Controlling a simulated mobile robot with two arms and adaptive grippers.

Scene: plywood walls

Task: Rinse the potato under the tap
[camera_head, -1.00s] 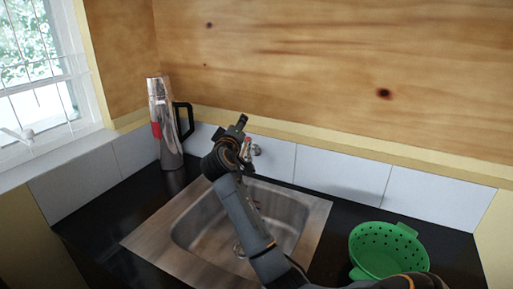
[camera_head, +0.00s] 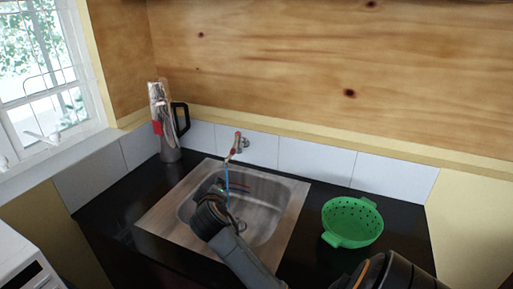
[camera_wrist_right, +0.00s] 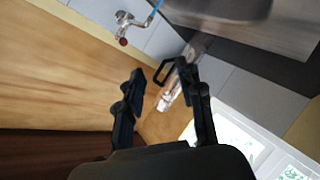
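The tap (camera_head: 236,147) on the back wall has a red handle, and a thin blue stream of water (camera_head: 227,180) runs from it into the steel sink (camera_head: 291,203). The tap also shows in the wrist view (camera_wrist_right: 131,24), at top left. My right gripper (camera_head: 213,190) is over the left part of the sink, close to the stream. In the wrist view its two fingers are apart with nothing between them (camera_wrist_right: 162,78). I see no potato in either view. My left gripper is not in view.
A green colander (camera_head: 352,222) stands on the black counter (camera_head: 305,240), right of the sink. A metal flask (camera_head: 164,122) with a black handle stands in the back left corner, near the window. A white appliance (camera_head: 22,262) is at lower left.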

